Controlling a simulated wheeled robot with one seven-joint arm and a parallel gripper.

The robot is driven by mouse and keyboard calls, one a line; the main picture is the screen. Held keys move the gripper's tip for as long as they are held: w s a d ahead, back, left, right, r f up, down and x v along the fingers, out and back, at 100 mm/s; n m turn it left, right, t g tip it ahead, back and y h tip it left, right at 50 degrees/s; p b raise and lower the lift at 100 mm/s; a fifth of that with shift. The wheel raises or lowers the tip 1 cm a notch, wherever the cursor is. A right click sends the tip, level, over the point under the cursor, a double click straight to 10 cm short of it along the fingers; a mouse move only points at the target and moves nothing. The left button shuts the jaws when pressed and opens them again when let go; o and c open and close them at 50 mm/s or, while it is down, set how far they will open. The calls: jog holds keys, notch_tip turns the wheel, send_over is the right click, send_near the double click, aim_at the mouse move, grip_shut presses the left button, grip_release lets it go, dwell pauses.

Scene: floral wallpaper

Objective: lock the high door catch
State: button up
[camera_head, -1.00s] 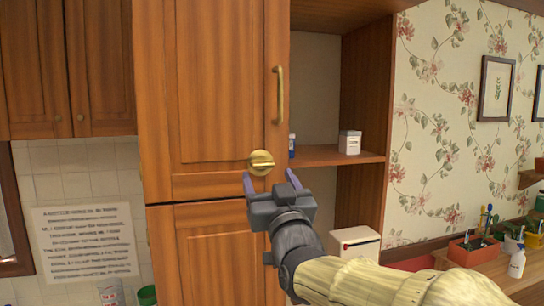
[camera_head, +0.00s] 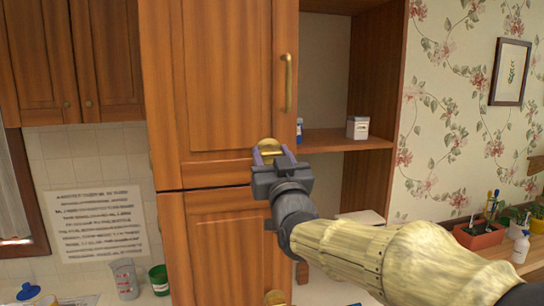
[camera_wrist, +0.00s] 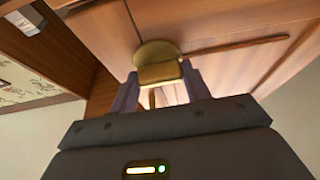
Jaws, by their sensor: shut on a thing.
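The high door catch is a round brass knob (camera_head: 268,146) low on the right side of the tall upper cabinet door (camera_head: 225,90). My gripper (camera_head: 272,157) is at the catch, its two purple fingers on either side of it. In the wrist view the brass catch (camera_wrist: 158,65) sits between the fingertips (camera_wrist: 158,88), with a flat upright plate and a ridge across its face. The fingers are shut on it and hide its lower part in the head view. The upper door looks closed against the frame.
A brass bar handle (camera_head: 288,83) is higher on the same door. A second brass knob (camera_head: 274,298) is on the lower door. Open shelves (camera_head: 345,143) with a small white box (camera_head: 357,127) stand to the right. A counter with a green cup (camera_head: 159,280) lies lower left.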

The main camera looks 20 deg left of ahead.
jog(key=shift+o, duration=0.2)
jog(key=shift+m+b, duration=0.4)
jog(key=shift+b, duration=0.05)
jog(key=shift+f+m+h+b, duration=0.15)
jog(key=shift+m+h+b, duration=0.4)
jog(key=shift+m, duration=0.25)
jog(key=m+h+b, duration=0.1)
jog(key=m, duration=0.2)
jog(key=shift+t+h+b, duration=0.25)
jog(key=shift+t+b, duration=0.1)
jog(key=shift+t, duration=0.05)
jog(key=m+h, duration=0.1)
jog(key=m, duration=0.1)
jog(key=m+h, duration=0.1)
jog(key=m, duration=0.1)
jog(key=m+h, duration=0.1)
jog(key=m, duration=0.1)
jog(key=shift+r, duration=0.25)
jog(key=m+h+p, duration=0.1)
jog(key=m, duration=0.3)
jog(key=m+g+h+p, duration=0.1)
jog(key=m, duration=0.2)
jog(key=shift+r+m+h+p, duration=0.1)
jog(key=shift+m+h+p, duration=0.2)
jog(key=shift+m+p, duration=0.1)
jog(key=shift+m+g+h+p, duration=0.3)
jog(key=shift+m+g+p, duration=0.65)
jog(key=shift+m, duration=1.05)
jog(key=shift+f, duration=0.2)
